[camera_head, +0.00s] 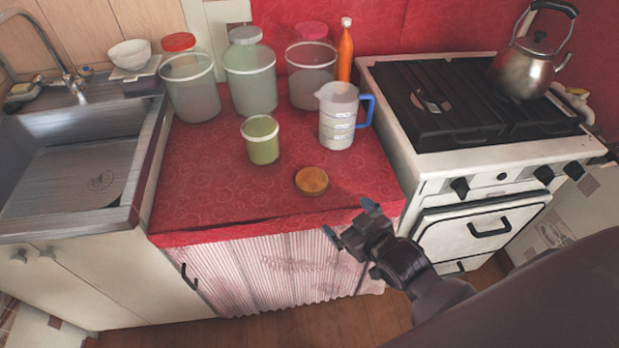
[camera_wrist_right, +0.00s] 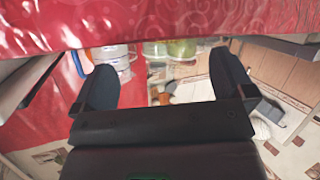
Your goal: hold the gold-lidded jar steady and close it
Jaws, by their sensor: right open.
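A small jar (camera_head: 262,143) with greenish contents and a pale rim stands upright and lidless on the red counter. A round gold-brown lid (camera_head: 311,180) lies flat on the counter, apart from the jar, to its lower right. My right gripper (camera_head: 350,221) is open and empty at the counter's front edge, nearer to me than the lid and to its right. In the right wrist view its two dark fingers (camera_wrist_right: 164,78) stand wide apart, with nothing clearly held between them. A green shape there may be the jar. My left gripper is not in view.
A measuring jug (camera_head: 339,115) with a blue handle stands right of the jar. Several large canisters (camera_head: 251,78) and an orange bottle (camera_head: 345,52) line the back. A sink is left, a stove (camera_head: 470,105) with a kettle (camera_head: 530,65) right. The counter's front left is clear.

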